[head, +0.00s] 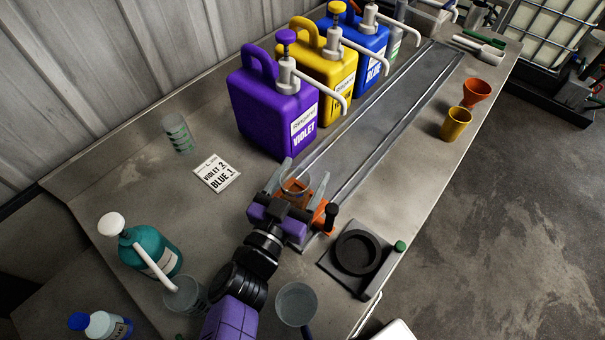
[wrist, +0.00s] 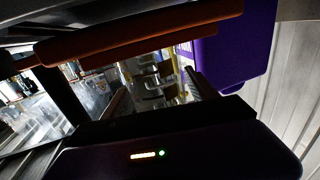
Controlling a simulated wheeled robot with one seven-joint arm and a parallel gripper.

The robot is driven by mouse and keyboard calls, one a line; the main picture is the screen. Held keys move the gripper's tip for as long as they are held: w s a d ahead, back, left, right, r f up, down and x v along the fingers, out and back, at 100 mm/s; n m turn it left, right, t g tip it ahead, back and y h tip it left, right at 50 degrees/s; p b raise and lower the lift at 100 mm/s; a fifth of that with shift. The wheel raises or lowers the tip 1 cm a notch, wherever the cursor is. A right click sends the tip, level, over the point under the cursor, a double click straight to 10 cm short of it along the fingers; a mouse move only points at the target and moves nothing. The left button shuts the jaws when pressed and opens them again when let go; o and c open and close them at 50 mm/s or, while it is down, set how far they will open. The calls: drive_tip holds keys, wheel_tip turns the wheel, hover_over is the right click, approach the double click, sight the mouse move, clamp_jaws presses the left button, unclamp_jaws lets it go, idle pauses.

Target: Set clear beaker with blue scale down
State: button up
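My gripper (head: 303,182) is low over the near end of the metal rail track. Its two grey fingers stand on either side of a clear, round-rimmed beaker (head: 295,184) and appear shut on it. Orange parts show through and around the beaker, and its scale colour cannot be made out. An orange carriage (head: 323,216) with a black knob is right beside the gripper. In the wrist view a see-through shape (wrist: 150,80) fills the middle, with dark orange bars around it. Whether the beaker touches a surface below is hidden by my gripper.
Violet (head: 270,112), yellow (head: 322,75) and blue (head: 362,48) pump jugs line the track. Another clear beaker (head: 177,133) with greenish marks stands behind a label card (head: 216,174).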

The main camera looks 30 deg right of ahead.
drive_tip(key=shift+r, duration=0.1)
drive_tip(key=b+v, duration=0.3)
drive_tip(key=v, duration=0.9)
idle(0.4)
